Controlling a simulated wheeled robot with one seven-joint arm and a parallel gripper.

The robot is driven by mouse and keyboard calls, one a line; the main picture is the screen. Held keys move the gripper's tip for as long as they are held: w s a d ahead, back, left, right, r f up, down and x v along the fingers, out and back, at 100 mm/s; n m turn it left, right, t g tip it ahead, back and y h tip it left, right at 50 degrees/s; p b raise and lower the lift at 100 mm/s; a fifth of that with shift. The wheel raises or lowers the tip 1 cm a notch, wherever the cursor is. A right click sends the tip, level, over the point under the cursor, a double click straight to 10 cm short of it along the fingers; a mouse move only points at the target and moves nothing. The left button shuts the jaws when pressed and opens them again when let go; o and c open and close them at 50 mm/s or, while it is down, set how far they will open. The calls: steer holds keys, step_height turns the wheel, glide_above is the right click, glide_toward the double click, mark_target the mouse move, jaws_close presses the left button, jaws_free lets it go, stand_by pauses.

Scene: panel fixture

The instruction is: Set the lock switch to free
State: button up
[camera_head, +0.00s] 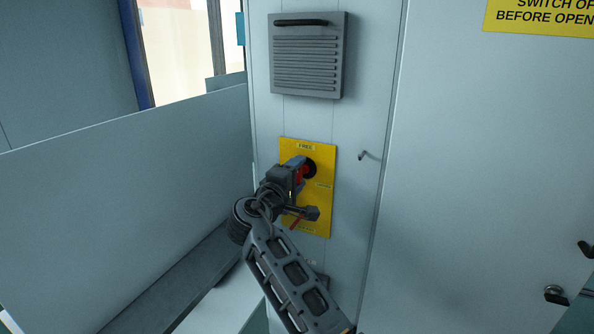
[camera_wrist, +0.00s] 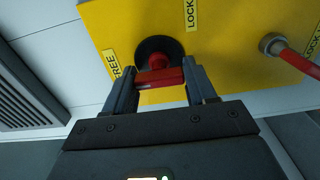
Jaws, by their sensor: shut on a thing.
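The lock switch has a black round base and a red handle (camera_wrist: 160,77) on a yellow panel (camera_wrist: 232,20). A FREE label (camera_wrist: 112,64) is on its left in the wrist view, and a LOCK label (camera_wrist: 190,14) is on its upper right. My gripper (camera_wrist: 159,70) is shut on the red handle, one finger at each end of the red bar. In the head view the yellow panel (camera_head: 324,205) is on the wall, with the FREE label (camera_head: 306,147) above the switch. My gripper (camera_head: 298,174) partly hides the switch there, so its exact angle is hard to tell.
A second red lever (camera_wrist: 298,62) with a grey hub is on the same panel; in the head view it (camera_head: 297,220) is below the switch. A grey vent (camera_head: 307,60) is above the panel. A small hook (camera_head: 368,156) sticks out to the right.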

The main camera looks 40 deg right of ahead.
stand_by(0.5)
steer(key=o, duration=1)
steer(key=shift+c, duration=0.2)
steer(key=shift+a, duration=0.1)
steer(key=b+v, duration=0.1)
steer(key=v, duration=0.6)
steer(key=shift+a+b, duration=0.3)
steer(key=shift+b, duration=0.1)
steer(key=shift+s, duration=0.1)
